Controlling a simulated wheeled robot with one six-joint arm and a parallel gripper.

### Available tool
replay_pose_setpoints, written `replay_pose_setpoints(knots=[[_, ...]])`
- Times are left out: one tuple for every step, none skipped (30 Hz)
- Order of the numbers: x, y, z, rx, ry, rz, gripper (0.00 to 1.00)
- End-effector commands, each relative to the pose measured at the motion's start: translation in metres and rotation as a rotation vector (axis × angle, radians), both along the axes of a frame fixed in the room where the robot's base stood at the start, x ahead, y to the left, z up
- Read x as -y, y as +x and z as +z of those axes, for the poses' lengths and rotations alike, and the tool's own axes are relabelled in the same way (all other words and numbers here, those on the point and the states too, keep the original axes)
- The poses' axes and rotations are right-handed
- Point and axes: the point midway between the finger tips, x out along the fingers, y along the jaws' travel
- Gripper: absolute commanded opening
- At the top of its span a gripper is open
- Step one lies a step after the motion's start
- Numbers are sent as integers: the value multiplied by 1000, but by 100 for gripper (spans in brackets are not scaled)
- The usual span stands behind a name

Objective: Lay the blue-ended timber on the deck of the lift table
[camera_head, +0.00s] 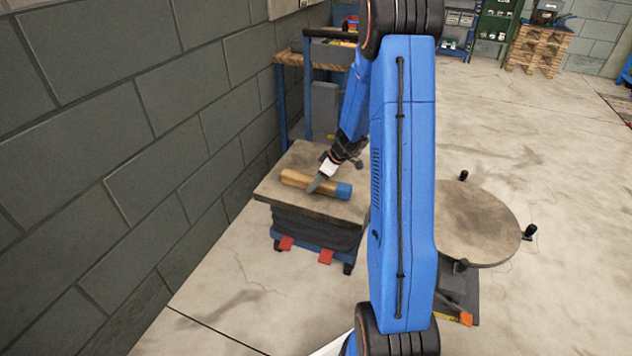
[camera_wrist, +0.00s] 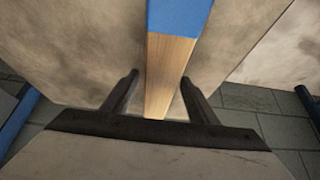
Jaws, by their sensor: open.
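The blue-ended timber (camera_head: 299,180) lies flat on the deck of the lift table (camera_head: 285,205), with its blue end to the right in the head view. In the wrist view the timber (camera_wrist: 172,62) runs up from between the fingers, its blue end at the top edge. My gripper (camera_head: 314,186) is at the timber, above the deck. In the wrist view my gripper (camera_wrist: 158,78) is open, with one finger on each side of the timber and a gap visible beside them. My arm hides the deck's right edge in the head view.
A grey block wall (camera_head: 120,130) runs close along the left of the lift table. A workbench (camera_head: 300,57) stands behind it. A round table with black knobs (camera_head: 475,222) stands to the right, beyond my arm. Open floor (camera_head: 500,130) lies behind that.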

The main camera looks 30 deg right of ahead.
Motion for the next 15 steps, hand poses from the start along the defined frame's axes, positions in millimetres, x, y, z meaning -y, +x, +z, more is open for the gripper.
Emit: replay_pose_setpoints(knots=[[0,0,1,0,0,0,54],[0,0,2,0,0,1,54],[0,0,4,2,0,0,54],[1,-1,5,2,0,0,54],[2,-2,8,1,0,0,54],[3,-3,11,2,-1,-1,54],[5,-5,15,2,-1,-1,54],[6,-7,19,3,-1,-1,54],[9,-9,25,3,-3,-1,54],[10,-11,29,3,-2,-2,54],[12,-13,34,3,-1,-1,54],[14,-16,41,4,-2,0,54],[16,-19,46,3,-2,-2,54],[18,-21,51,3,-3,-1,54],[20,-24,58,4,-2,-2,54]])
